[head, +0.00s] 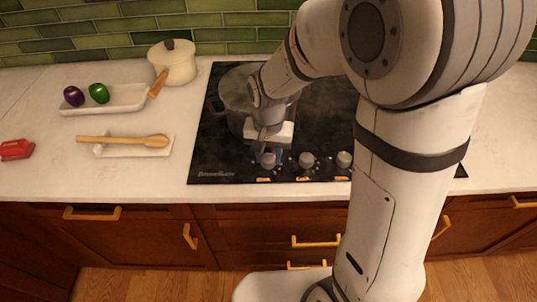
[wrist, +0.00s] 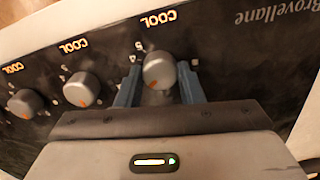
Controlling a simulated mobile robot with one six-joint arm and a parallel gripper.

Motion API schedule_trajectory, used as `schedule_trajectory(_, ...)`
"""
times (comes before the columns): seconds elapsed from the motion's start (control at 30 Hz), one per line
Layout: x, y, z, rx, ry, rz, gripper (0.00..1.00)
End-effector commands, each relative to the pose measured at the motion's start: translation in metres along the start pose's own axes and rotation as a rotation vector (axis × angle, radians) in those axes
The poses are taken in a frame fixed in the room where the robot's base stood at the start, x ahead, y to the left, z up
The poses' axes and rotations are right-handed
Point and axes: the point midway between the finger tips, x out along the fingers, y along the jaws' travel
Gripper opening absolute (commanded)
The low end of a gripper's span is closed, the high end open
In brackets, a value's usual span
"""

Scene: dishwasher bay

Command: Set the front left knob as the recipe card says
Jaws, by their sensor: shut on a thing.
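The black cooktop (head: 320,110) has a row of grey knobs along its front edge. My gripper (head: 268,154) reaches down over the leftmost knob (head: 266,163). In the wrist view, my gripper's blue fingers (wrist: 159,78) are shut on this knob (wrist: 158,68), one on each side. Its orange mark is on the lower side in that view, and small digits are printed beside it. The middle knob (wrist: 82,89) and another knob (wrist: 26,103) stand free. Glowing orange "COOL" labels show by the knobs. No recipe card can be made out.
A large pot (head: 235,92) stands on the cooktop behind my gripper. On the left counter are a cream pot (head: 172,63), a tray (head: 125,98) with an eggplant and a green pepper, a wooden spoon (head: 125,141) on a rest, and a red object (head: 16,149).

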Motion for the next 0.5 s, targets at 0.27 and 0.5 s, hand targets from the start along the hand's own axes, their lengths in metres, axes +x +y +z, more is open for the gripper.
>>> schedule_trajectory(0.27, -0.0003, -0.0002, -0.0004, 0.076, 0.001, -0.001, 0.11)
schedule_trajectory(0.5, -0.0005, -0.0002, -0.0005, 0.088, 0.001, -0.001, 0.11)
